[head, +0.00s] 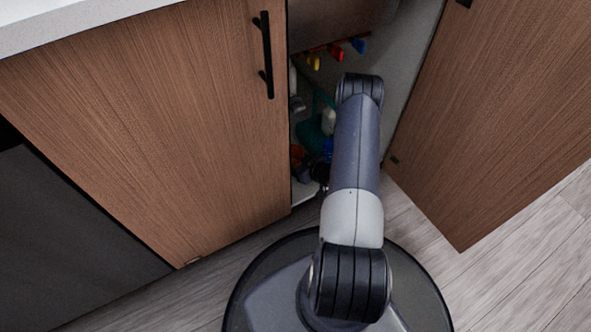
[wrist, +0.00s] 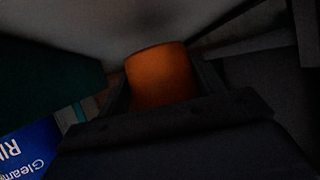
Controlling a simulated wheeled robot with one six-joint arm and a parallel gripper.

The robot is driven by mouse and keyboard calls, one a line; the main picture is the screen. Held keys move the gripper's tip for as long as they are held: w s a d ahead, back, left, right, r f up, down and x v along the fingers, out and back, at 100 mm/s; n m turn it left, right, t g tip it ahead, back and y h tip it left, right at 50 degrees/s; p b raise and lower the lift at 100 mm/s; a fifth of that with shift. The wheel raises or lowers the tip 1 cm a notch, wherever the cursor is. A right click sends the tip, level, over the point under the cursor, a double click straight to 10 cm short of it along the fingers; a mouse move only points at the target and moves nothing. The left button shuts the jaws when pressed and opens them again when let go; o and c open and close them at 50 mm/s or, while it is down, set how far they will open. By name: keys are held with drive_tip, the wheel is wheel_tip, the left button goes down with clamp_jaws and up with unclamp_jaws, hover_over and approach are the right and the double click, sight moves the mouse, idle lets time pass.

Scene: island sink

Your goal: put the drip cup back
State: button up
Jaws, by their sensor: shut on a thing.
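The drip cup (wrist: 160,75) is an orange, round-sided cup in the wrist view, between the two dark fingers of my gripper (wrist: 162,92). The fingers are shut on it. The view is dark, so what the cup's far end touches is hard to tell. In the head view my arm reaches into the open sink cabinet, and its links hide most of the gripper. A small orange patch (head: 298,152) shows inside the cabinet there; I cannot tell whether it is the cup.
The right cabinet door (head: 490,110) stands open; the left door (head: 160,120) is closed. Teal items (head: 311,135) crowd the cabinet's left side. Red, yellow and blue handles (head: 336,51) show higher up. A blue labelled box (wrist: 30,148) is left of my gripper.

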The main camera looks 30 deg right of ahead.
drive_tip(key=shift+f+b, duration=0.5)
drive_tip(key=shift+f, duration=0.9)
drive_tip(key=shift+f, duration=0.1)
drive_tip(key=o, duration=1)
drive_tip(key=p+v, duration=0.4)
drive_tip(key=v, duration=0.7)
drive_tip(key=shift+w+p, duration=0.15)
drive_tip(key=shift+p, duration=0.25)
drive_tip(key=shift+s+d+r, duration=0.15)
drive_tip(key=shift+s+r, duration=0.25)
drive_tip(key=shift+s, duration=0.15)
